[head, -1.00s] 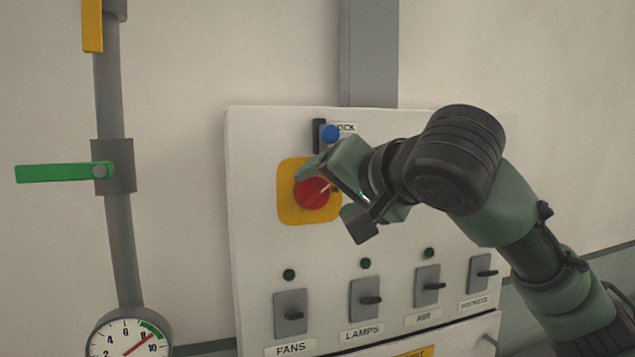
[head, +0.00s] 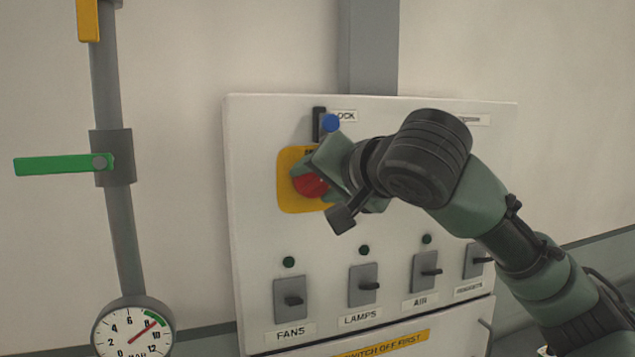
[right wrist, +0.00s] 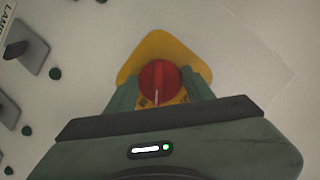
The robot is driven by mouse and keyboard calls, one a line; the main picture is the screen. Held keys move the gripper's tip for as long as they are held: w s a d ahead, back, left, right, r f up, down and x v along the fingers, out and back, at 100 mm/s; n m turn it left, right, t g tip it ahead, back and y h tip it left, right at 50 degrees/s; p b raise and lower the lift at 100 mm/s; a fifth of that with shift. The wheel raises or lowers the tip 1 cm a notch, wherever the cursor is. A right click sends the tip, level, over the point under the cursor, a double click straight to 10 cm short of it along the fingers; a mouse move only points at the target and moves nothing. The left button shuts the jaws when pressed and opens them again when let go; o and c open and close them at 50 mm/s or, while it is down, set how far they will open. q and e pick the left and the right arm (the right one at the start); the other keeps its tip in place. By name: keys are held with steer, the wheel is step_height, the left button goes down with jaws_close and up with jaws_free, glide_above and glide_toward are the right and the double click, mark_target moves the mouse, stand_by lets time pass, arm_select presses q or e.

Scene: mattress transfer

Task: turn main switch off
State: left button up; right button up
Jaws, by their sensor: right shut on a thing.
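The main switch is a red rotary knob (head: 309,186) on a yellow plate (head: 288,204), on the upper left part of a white panel. My right gripper (head: 311,182) is at the knob and shut on it. In the right wrist view the red knob (right wrist: 159,82) sits between the two green fingers, with a pale pointer line on its face. The yellow plate (right wrist: 160,45) shows behind it. The gripper hides the right part of the knob and plate in the head view. My left gripper is not in view.
A blue knob (head: 330,122) on a black lock slot sits just above the plate. A row of grey toggle switches, including FANS (head: 290,298) and LAMPS (head: 363,284), lies below. A pipe with a green lever (head: 55,165) and a gauge (head: 133,328) stands left.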

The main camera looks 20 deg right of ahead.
steer(key=shift+f, duration=0.15)
steer(key=shift+a+n, duration=0.1)
steer(key=shift+n, duration=0.2)
steer(key=shift+f+n+h, duration=0.1)
steer(key=shift+n+h, duration=0.3)
steer(key=n+h, duration=0.1)
steer(key=n, duration=0.2)
steer(key=shift+a+f+h+b, duration=0.1)
steer(key=shift+h+b, duration=0.3)
steer(key=shift+f+n+h+b, duration=0.1)
steer(key=shift+n+h+b, duration=0.65)
steer(key=shift+n, duration=0.95)
steer(key=shift+h, duration=0.25)
steer(key=o, duration=1.4)
steer(key=shift+c, duration=0.2)
